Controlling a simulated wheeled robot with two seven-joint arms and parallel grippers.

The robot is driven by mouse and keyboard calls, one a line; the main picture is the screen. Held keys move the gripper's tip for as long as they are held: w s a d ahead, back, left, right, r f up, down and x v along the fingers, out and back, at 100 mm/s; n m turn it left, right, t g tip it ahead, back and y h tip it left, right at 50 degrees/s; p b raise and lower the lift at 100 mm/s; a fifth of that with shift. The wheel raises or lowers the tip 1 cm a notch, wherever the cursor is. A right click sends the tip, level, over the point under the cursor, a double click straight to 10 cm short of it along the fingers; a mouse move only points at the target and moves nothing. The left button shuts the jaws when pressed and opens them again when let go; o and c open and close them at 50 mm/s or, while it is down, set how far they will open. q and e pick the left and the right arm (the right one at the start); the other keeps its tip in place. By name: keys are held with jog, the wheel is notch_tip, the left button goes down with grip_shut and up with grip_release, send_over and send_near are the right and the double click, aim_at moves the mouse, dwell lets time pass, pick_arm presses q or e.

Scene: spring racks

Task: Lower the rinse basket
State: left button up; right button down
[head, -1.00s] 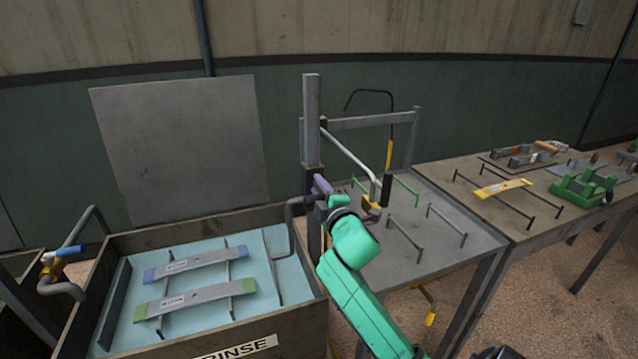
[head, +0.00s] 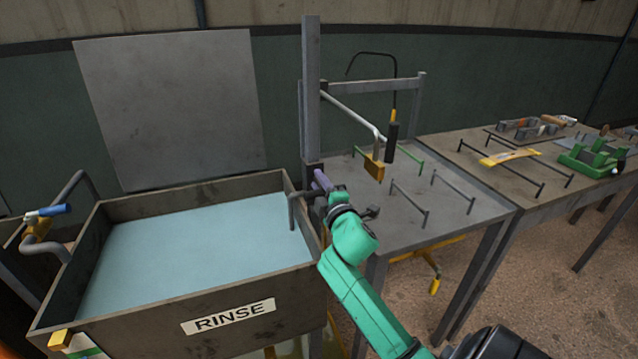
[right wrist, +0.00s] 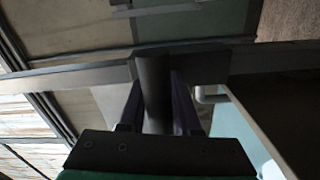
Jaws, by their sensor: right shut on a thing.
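The rinse tank (head: 255,295) is an open dark box with a RINSE label, filled with pale blue water (head: 200,235). The rinse basket and its springs do not show through the water surface. A bent grey bar of the basket hanger (head: 292,212) passes over the tank's right wall into the water. My right gripper (head: 322,183) is beside the grey post (head: 311,95) at that wall. In the right wrist view its two purple fingers are shut on a dark upright handle (right wrist: 155,90). My left gripper is not in view.
A pipe with a blue-handled valve (head: 45,213) is at the tank's left. A tall grey panel (head: 170,105) stands behind.

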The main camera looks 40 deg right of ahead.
jog(key=c, duration=0.7)
grip_release()
jog(key=shift+f, duration=0.5)
jog(key=shift+o, duration=0.2)
jog(key=shift+r, duration=0.15)
jog(key=b+v, duration=0.2)
jog(key=v, duration=1.2)
jog(key=shift+s, duration=0.3)
jog(key=shift+a, duration=0.15)
